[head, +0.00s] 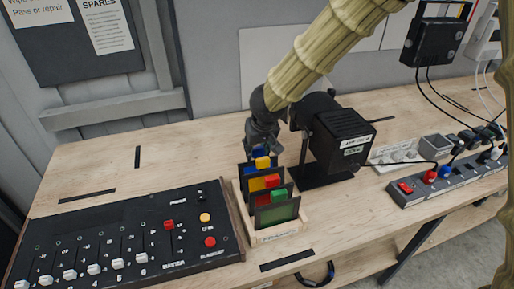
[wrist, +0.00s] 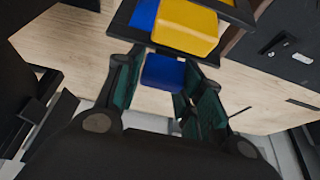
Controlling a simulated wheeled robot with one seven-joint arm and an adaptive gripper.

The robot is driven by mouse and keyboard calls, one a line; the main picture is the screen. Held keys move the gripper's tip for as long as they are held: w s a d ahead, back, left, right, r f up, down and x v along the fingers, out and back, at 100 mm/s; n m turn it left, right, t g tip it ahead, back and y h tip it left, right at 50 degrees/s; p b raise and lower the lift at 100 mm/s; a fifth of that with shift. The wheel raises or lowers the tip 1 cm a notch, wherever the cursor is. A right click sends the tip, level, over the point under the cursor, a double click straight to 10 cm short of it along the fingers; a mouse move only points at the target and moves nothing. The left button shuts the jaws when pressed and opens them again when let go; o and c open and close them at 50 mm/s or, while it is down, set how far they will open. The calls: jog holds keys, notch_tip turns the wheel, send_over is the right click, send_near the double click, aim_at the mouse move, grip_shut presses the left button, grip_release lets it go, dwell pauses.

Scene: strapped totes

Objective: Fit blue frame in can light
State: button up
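The blue frame's blue tab (wrist: 165,72) shows between my fingers in the wrist view. In the head view the tab (head: 259,152) stands at the back of a wooden rack (head: 278,232), just below my gripper (head: 264,145). My gripper (wrist: 164,80) is open, with a finger on each side of the tab; I cannot tell if either touches it. The frame's sheet is mostly hidden behind the other frames. The can light (head: 340,132) is a black box on a black stand, right of the rack.
In front of the blue frame, the rack holds frames with yellow (head: 262,163), red (head: 272,181) and green (head: 278,195) tabs. A black control desk (head: 130,238) stands left, a power strip (head: 445,183) right.

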jog(key=c, duration=0.5)
jog(key=shift+r+p, duration=2.05)
jog(key=shift+r, duration=0.95)
